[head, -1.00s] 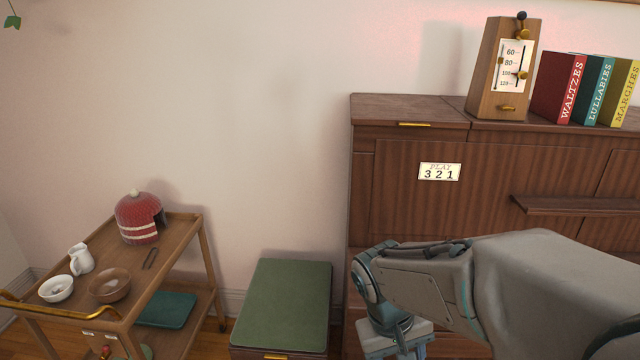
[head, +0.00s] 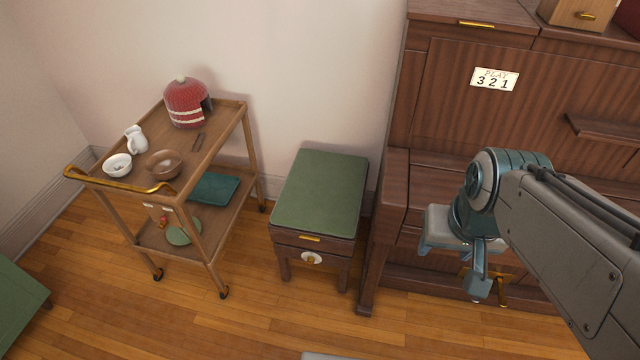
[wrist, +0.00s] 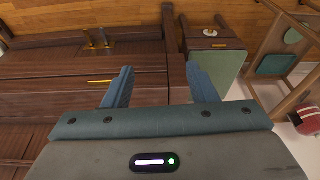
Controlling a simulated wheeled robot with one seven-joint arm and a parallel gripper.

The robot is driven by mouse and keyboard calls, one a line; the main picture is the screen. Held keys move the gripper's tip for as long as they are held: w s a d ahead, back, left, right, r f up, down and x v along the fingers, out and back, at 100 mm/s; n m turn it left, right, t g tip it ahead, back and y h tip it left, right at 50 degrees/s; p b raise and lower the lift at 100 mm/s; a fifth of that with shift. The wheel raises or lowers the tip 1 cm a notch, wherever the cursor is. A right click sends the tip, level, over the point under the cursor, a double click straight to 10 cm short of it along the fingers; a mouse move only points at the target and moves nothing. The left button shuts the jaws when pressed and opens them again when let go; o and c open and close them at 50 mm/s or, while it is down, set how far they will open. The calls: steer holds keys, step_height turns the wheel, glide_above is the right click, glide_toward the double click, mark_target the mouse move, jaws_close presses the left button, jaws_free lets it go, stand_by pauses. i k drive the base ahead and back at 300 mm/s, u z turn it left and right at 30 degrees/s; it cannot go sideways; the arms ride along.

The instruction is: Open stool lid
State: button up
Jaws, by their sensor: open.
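The stool (head: 313,238) stands on the floor between the trolley and the piano. Its green padded lid (head: 320,191) lies flat and closed, with a small brass pull (head: 311,239) on its front edge. A pale round plate with a brass knob (head: 311,258) is on the front below it. In the wrist view the stool's green lid (wrist: 214,68) appears upside down, beyond the fingers. My gripper (head: 474,262) is in front of the piano, right of the stool and apart from it. In the wrist view my gripper's two blue fingers (wrist: 158,88) are spread with nothing between them.
A wooden trolley (head: 223,129) with bowls, a jug and a red knitted cosy stands left of the stool. The piano (head: 440,110) is close on the stool's right. A green-topped piece (head: 15,305) is at lower left. The floor (head: 250,325) before the stool is clear.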

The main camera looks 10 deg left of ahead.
mark_target(321, 195)
steer(key=i, duration=0.5)
steer(key=u, duration=2.1)
